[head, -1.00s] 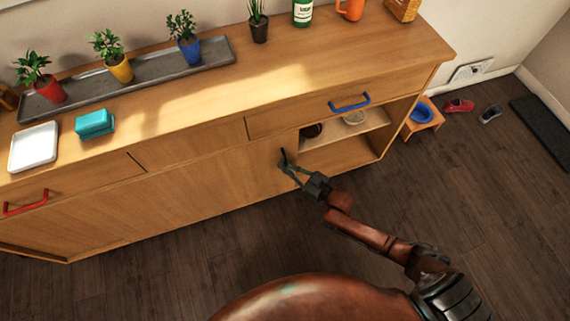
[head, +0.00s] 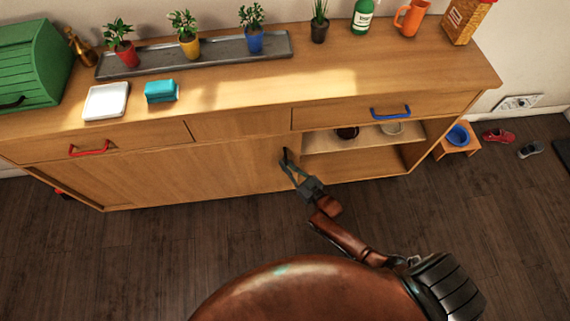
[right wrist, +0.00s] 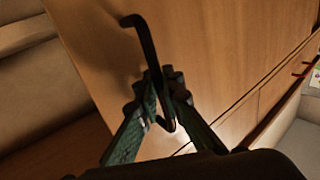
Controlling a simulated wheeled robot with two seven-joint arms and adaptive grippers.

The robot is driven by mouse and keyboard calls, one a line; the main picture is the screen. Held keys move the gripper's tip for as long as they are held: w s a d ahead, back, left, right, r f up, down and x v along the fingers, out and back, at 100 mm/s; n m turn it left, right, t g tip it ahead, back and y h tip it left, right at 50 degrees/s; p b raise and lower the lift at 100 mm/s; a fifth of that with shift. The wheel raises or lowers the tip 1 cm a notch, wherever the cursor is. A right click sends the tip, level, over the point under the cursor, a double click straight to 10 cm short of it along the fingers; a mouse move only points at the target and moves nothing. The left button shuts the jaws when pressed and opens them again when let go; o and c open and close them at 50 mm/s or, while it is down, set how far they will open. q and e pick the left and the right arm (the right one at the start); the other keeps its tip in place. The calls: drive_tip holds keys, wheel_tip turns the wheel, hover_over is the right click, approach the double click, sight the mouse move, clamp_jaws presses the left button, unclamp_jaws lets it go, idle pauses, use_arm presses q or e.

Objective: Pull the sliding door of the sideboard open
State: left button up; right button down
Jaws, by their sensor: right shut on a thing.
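The wooden sideboard (head: 245,88) stands along the wall in the head view. Its plain sliding door (head: 215,170) covers the lower front to the left of an open compartment (head: 365,160). My right gripper (head: 290,167) is at the door's right part, shut on the upright dark bar handle (head: 285,154). In the right wrist view, the fingers of my right gripper (right wrist: 163,88) close around the lower part of the handle (right wrist: 145,42), whose upper end stays clear. My left gripper is not in view.
The compartment holds a dark bowl (head: 347,133) and a pale bowl (head: 392,128) on its shelf. Drawers with a red handle (head: 90,149) and a blue handle (head: 390,112) are above. A small stool (head: 457,143) stands at the right end. The dark floor in front is clear.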

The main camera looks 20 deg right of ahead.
drive_tip(key=c, duration=2.3)
unclamp_jaws()
drive_tip(key=shift+c, duration=0.2)
drive_tip(key=v, duration=1.2)
